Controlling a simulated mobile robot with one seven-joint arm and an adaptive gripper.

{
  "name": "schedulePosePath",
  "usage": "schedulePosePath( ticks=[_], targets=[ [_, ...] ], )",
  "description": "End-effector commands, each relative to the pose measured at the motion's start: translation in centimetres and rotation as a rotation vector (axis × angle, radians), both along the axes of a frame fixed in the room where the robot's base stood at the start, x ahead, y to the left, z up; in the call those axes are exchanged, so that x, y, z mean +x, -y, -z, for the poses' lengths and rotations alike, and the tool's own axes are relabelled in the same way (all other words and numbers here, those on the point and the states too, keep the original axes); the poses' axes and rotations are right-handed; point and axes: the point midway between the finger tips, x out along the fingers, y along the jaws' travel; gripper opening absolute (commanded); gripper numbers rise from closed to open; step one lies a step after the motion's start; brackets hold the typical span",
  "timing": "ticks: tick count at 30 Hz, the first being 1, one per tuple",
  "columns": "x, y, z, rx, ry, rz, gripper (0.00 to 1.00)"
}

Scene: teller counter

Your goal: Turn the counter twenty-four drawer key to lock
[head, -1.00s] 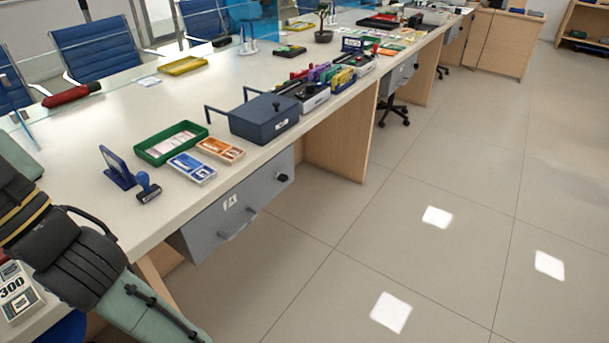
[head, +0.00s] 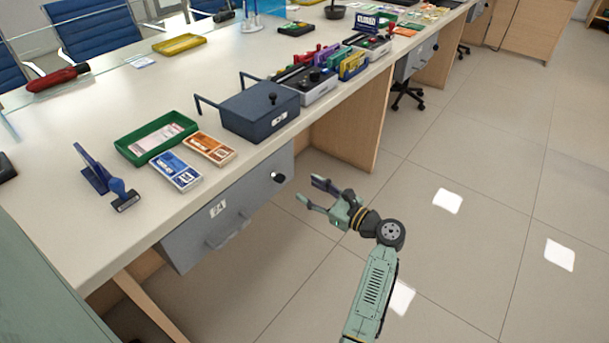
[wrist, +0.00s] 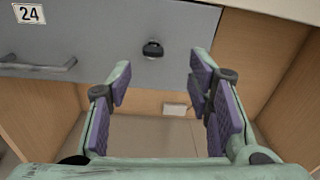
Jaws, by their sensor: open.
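The grey drawer (head: 200,225) under the counter carries a label reading 24 (wrist: 29,13) in the wrist view. Its dark key (head: 278,177) sticks out of the drawer front near the right end. The key also shows in the wrist view (wrist: 152,49), ahead of the fingers and between them in the picture. My gripper (head: 316,190) is open and empty, in front of the drawer and to the right of the key, apart from it. In the wrist view the two purple-padded fingers (wrist: 160,92) stand wide apart, with the key beyond their tips.
The drawer handle (head: 228,232) is left of the key. A wooden panel (head: 348,118) stands to the right of the drawer. On the counter above are a blue box (head: 258,112), a green tray (head: 155,138) and card trays (head: 210,148). The floor in front is clear.

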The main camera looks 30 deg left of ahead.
Motion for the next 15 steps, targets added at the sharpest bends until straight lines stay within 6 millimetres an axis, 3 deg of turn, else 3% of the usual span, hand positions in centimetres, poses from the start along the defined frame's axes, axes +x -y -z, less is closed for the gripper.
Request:
schedulePosePath(
  ticks=[2, 5, 15],
  targets=[
    [-0.3, 0.9, 0.9, 0.023, -0.088, -0.017, 0.47],
    [-0.5, 0.7, 1.1, 0.033, -0.123, -0.025, 0.47],
    [0.0, -5.3, 0.9, 0.031, -0.118, -0.026, 0.47]
  ],
)
